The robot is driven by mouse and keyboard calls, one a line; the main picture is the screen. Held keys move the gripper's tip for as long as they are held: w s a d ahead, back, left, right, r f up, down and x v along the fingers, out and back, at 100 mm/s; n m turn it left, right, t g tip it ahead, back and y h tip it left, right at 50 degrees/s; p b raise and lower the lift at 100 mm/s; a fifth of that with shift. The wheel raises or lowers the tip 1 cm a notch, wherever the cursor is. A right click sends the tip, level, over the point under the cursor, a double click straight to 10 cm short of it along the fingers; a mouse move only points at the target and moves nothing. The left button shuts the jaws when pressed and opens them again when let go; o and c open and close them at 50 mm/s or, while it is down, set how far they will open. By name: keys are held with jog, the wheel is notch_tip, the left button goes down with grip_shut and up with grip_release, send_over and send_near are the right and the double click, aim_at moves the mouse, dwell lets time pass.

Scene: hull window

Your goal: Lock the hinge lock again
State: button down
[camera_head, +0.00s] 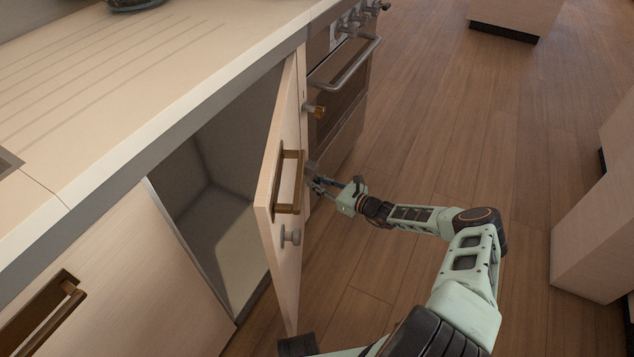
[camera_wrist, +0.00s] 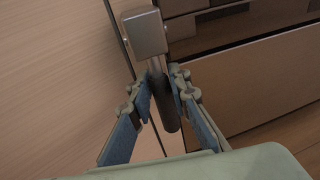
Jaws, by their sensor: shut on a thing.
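In the head view my gripper (camera_head: 318,184) is behind the open cabinet door (camera_head: 272,170), low by the oven's side. The lock is small and hard to make out there, and its locked state cannot be told.
The cabinet door carries a brass handle (camera_head: 289,182) and a grey knob (camera_head: 290,236). The oven (camera_head: 342,95) with its bar handle stands beyond the door, and a brass-ended knob (camera_head: 314,110) sticks out near it. The wooden floor (camera_head: 450,120) at right is clear.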

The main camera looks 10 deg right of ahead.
jog(key=shift+w, duration=0.1)
jog(key=c, duration=1.8)
grip_release()
jog(key=v, duration=1.2)
